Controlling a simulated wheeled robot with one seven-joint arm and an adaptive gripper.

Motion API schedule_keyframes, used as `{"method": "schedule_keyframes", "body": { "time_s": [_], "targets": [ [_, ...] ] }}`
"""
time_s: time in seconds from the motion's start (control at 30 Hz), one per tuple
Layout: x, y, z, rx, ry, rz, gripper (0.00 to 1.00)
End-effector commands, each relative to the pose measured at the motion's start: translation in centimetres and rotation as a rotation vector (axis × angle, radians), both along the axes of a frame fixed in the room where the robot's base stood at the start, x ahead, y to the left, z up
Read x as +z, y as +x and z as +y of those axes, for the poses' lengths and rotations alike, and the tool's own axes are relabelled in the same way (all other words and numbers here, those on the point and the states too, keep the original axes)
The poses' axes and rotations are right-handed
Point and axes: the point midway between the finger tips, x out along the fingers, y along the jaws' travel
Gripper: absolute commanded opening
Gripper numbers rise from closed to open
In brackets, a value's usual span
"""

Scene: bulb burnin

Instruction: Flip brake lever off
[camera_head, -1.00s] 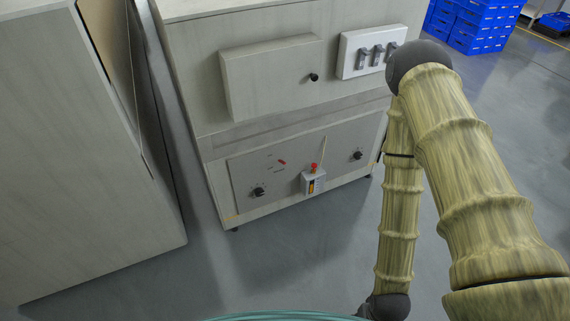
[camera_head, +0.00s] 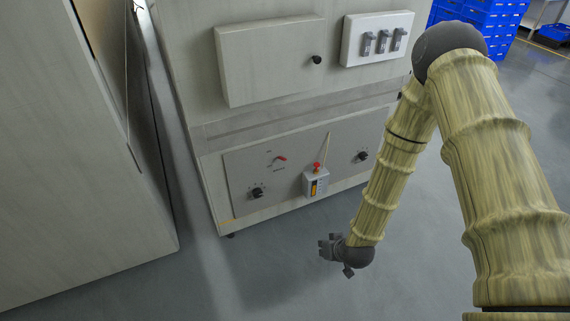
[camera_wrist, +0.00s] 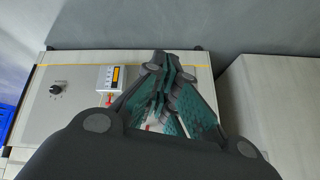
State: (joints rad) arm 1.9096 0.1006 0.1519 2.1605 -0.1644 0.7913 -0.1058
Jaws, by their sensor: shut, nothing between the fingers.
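A small red lever (camera_head: 281,158) sits on the grey lower panel (camera_head: 240,170) of the cabinet, with small labels too small to read; I take it to be the brake lever. In the wrist view a bit of red (camera_wrist: 147,128) shows behind my fingers, mostly hidden. My gripper (camera_head: 326,248) is in front of and below the panel in the head view, clear of the lever. In the wrist view my gripper (camera_wrist: 160,60) has its fingers together, with nothing held.
A small box with a red button (camera_head: 316,168) and yellow strip is right of the lever. Black dials (camera_head: 257,193) (camera_head: 362,156) flank it. Three grey switches (camera_head: 384,41) are on a white plate above. A large cabinet (camera_head: 80,190) stands left; floor before the panel is clear.

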Motion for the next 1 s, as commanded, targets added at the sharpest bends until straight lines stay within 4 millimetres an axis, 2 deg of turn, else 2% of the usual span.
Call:
{"method": "schedule_keyframes", "body": {
  "time_s": [0.03, 0.17, 0.47, 0.8, 1.0],
  "targets": [
    [-0.8, 1.7, 0.5, 0.007, 0.008, -0.035, 0.00],
    [-0.7, 5.8, 1.8, 0.029, 0.027, -0.119, 0.00],
    [1.0, 14.7, 4.6, 0.075, 0.063, -0.320, 0.00],
    [4.8, 23.7, 7.2, 0.120, 0.094, -0.550, 0.00],
    [7.9, 28.1, 8.4, 0.139, 0.105, -0.680, 0.00]
  ]
}}
